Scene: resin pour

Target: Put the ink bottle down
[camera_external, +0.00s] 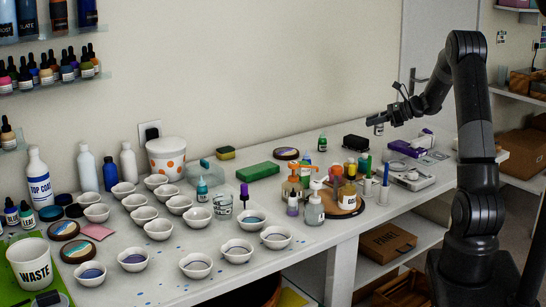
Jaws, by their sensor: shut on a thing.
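My gripper (377,121) is at the end of my arm, above the far right part of the bench. It is shut on a small ink bottle (379,130), which hangs below the fingers with a pale label showing. The bottle looks roughly upright and seems to be above the bench surface, though its exact height is hard to tell. The bench top (335,245) is white.
A black box (356,142) and a purple tool (408,148) lie near the gripper. A small scale (414,179) is in front of them. A round wooden tray (350,210) with pump bottles stands mid-bench. White cups, an orange-dotted bucket (166,156) and a waste bucket (31,264) crowd the left.

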